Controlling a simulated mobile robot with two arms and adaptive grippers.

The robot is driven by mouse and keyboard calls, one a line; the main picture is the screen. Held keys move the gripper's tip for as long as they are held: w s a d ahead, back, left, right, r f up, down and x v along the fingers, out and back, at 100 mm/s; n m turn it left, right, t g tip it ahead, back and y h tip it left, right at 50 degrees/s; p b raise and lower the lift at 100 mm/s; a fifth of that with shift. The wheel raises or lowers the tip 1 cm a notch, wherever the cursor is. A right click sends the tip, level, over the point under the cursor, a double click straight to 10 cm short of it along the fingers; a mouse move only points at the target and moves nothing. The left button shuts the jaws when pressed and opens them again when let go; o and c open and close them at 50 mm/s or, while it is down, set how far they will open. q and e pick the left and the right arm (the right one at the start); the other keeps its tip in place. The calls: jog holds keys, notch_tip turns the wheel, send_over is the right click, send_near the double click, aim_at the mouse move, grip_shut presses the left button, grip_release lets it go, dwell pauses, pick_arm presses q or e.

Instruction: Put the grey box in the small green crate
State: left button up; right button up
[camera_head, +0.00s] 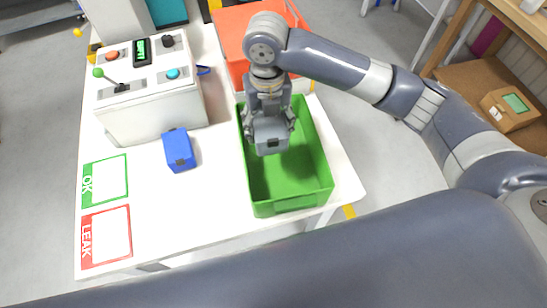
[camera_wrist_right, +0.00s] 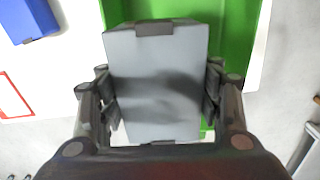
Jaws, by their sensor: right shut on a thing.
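The grey box (camera_head: 270,136) is held in my right gripper (camera_head: 270,117). In the right wrist view the grey box (camera_wrist_right: 157,80) fills the space between the two fingers of my right gripper (camera_wrist_right: 160,100), which touch its sides. The small green crate (camera_head: 262,209) stands on the white table with its open top up. In the head view the box overlaps the far part of the crate's opening; its exact height above the floor of the crate is hard to tell. The crate (camera_wrist_right: 236,40) also shows behind the box in the right wrist view. My left gripper is not visible.
A blue box (camera_head: 178,150) lies left of the crate. A white control box (camera_head: 150,105) with buttons stands behind it. An orange crate (camera_head: 232,45) is behind the green one. Green OK (camera_head: 105,181) and red LEAK (camera_head: 106,236) areas mark the table's left side.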

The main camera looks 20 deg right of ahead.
aim_at(269, 164)
notch_tip(269, 164, down, 15)
jog(key=shift+r+p, duration=0.2)
jog(key=shift+p, duration=0.6)
jog(key=shift+f, duration=0.2)
jog(key=shift+f, duration=0.15)
jog(key=o, duration=0.9)
notch_tip(269, 164, up, 12)
jog(key=shift+r+b, duration=0.2)
jog(key=shift+b, duration=0.5)
